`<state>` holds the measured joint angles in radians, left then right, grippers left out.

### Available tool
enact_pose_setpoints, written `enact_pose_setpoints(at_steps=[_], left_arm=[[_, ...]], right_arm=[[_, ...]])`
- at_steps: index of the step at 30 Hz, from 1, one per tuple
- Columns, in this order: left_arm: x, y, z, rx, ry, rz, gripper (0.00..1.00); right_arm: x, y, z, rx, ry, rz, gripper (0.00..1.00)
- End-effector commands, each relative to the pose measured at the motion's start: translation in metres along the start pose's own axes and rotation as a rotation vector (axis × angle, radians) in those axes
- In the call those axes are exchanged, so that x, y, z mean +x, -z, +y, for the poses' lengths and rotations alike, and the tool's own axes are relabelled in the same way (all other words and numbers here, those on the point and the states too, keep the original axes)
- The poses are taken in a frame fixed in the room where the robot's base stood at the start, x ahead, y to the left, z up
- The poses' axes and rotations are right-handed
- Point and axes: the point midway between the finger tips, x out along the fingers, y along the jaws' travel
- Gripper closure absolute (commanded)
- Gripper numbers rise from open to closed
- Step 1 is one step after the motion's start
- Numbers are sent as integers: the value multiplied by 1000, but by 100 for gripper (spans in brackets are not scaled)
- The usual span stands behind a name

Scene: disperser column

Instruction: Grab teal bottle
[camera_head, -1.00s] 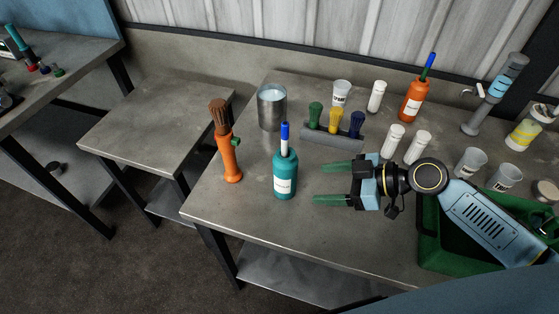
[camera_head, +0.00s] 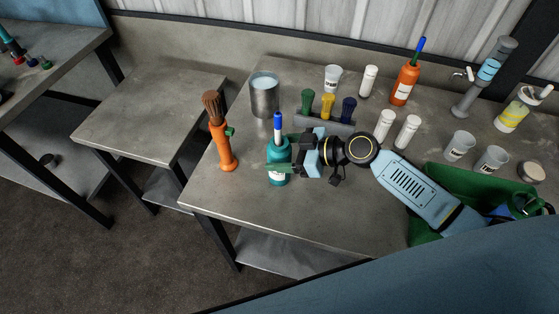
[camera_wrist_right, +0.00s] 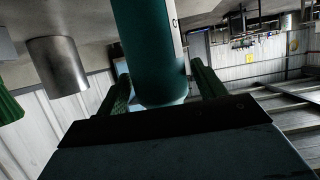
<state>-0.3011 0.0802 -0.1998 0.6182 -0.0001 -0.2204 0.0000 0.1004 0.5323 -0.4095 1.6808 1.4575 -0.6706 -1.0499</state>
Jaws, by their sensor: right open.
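The teal bottle (camera_head: 279,154) with a white label and a blue-topped cap stands upright near the front left of the table. My right gripper (camera_head: 281,158) is open and has its two green fingers on either side of the bottle. In the head view one finger crosses in front of the bottle. My left gripper is not in view.
An orange brush-topped bottle (camera_head: 222,146) stands just left of the teal one. Behind are a metal cup (camera_head: 264,95) and a rack (camera_head: 335,127) with colored pieces. A green bin (camera_head: 465,190) is at right. The table's front left corner is clear.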

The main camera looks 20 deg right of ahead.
Motion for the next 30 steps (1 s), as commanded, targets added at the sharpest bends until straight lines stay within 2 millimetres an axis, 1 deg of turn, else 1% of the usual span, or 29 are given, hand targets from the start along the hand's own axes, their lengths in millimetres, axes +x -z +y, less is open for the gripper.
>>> enact_pose_setpoints(at_steps=[1, 3, 6, 13, 14, 25, 30], left_arm=[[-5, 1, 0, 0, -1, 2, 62], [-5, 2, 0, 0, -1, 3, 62], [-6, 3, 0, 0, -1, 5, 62], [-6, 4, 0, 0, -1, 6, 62], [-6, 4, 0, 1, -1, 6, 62], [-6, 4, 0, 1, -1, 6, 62], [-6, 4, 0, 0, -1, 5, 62]], right_arm=[[7, 4, 0, 2, -1, 2, 31], [16, 2, 1, 1, -2, 1, 31], [23, 1, 1, 0, -2, 0, 31], [25, 0, 1, 0, -2, 0, 31], [25, 0, 1, 0, -2, 0, 33], [25, 0, 1, 0, -2, 0, 82], [24, 1, 1, 0, -3, 1, 82]])
